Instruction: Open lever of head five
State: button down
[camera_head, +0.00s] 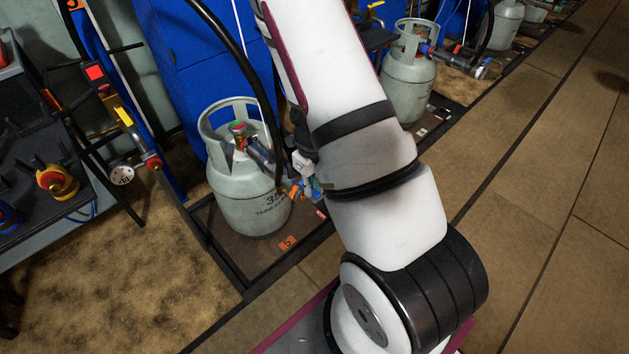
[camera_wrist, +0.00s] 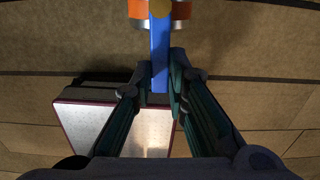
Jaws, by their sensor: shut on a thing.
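In the wrist view, a blue lever (camera_wrist: 160,45) hangs down from an orange and silver fitting (camera_wrist: 181,10). My gripper (camera_wrist: 163,82) has a finger on each side of the lever's lower part and is shut on it. In the head view, a grey gas cylinder (camera_head: 246,190) stands on a scale beside an orange tag (camera_head: 287,243) marked 5. A filling head (camera_head: 262,156) joins the cylinder's valve, and an orange part (camera_head: 296,192) shows near its end. My arm hides most of my gripper and the lever there.
A blue cabinet (camera_head: 200,75) stands behind the cylinder. Another cylinder (camera_head: 410,90) is farther along the row. A dark rack (camera_head: 60,150) with valves stands at the left. A black hose (camera_head: 255,75) hangs close to my arm. The tiled floor (camera_head: 555,200) at the right is clear.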

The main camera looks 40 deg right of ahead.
jog(key=shift+a+m, duration=0.15)
jog(key=shift+m, duration=0.15)
jog(key=c, duration=1.6)
grip_release()
jog(key=shift+o, duration=0.2)
jog(key=shift+r, duration=0.1)
notch_tip(320, 180, up, 12)
